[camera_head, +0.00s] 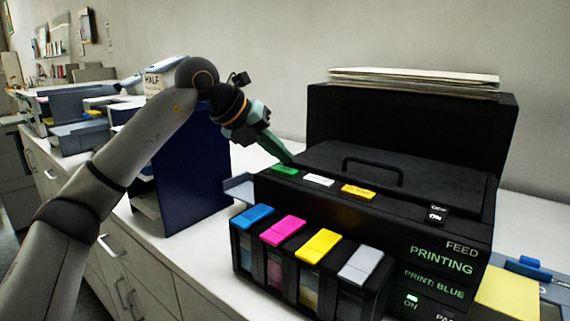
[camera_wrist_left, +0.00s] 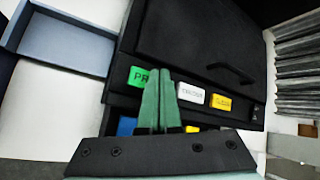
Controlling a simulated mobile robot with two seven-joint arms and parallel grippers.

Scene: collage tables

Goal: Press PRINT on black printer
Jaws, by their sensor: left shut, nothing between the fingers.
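The black printer (camera_head: 330,211) stands on the white counter. A green button (camera_head: 285,170) is on its top front edge, left of a white button (camera_head: 319,180) and a yellow button (camera_head: 358,191). In the left wrist view the green button (camera_wrist_left: 139,76) shows the letters "PR", with the rest hidden behind my fingers. My left gripper (camera_head: 289,160) is shut and empty, its green fingertips at the green button; I cannot tell if they touch it. The fingertips also show in the left wrist view (camera_wrist_left: 158,72). The printer's display reads "PRINTING" and "PRINT: BLUE". My right gripper is not in view.
Blue, magenta, yellow and grey cartridges (camera_head: 303,252) line the printer's front. A dark blue case (camera_head: 190,160) stands to its left. A black lid handle (camera_head: 372,170) rises behind the buttons. Paper sheets (camera_head: 415,80) lie on the raised back. A yellow pad (camera_head: 508,296) lies at right.

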